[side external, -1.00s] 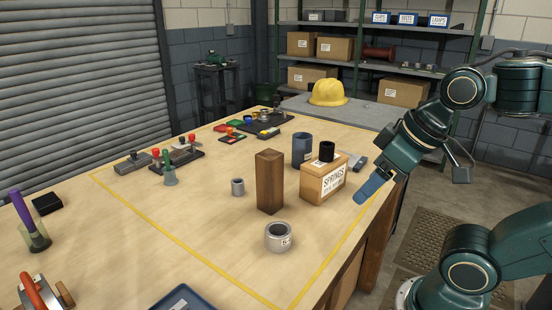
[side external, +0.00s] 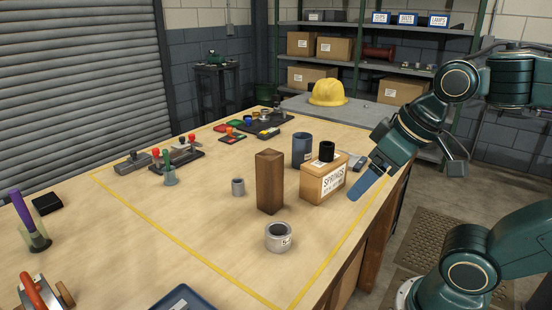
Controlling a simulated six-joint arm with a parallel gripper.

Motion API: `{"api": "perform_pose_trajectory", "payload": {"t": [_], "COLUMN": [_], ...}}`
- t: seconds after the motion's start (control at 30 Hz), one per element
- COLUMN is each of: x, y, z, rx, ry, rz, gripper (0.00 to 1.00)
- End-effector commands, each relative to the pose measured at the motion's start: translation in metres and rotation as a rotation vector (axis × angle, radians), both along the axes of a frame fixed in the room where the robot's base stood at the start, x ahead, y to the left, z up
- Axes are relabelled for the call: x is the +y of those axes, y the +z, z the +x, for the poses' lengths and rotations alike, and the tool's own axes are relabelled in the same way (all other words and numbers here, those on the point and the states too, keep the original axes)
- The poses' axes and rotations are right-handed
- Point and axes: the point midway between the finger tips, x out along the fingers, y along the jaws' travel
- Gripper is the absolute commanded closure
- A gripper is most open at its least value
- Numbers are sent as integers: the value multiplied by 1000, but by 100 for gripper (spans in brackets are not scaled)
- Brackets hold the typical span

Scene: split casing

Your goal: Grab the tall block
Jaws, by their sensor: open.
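The tall block (side external: 270,182) is a brown wooden post standing upright on the table, near its middle. My gripper (side external: 358,192) is at the right, over the table's right edge, with blue fingers pointing down and left. It is open and empty, apart from the block. The box marked SPRINGS (side external: 322,181) stands between my gripper and the block. From this side the fingers overlap, so the gap between them is hard to see.

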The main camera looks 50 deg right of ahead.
Motion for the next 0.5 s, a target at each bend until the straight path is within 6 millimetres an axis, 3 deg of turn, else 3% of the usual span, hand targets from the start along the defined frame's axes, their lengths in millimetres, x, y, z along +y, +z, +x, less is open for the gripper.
{"api": "perform_pose_trajectory", "payload": {"t": [0.27, 0.5], "x": [-5, -13], "y": [25, 45], "z": [37, 83], "rx": [65, 140], "ry": [-196, -440], "rz": [83, 172], "gripper": [25, 25]}}
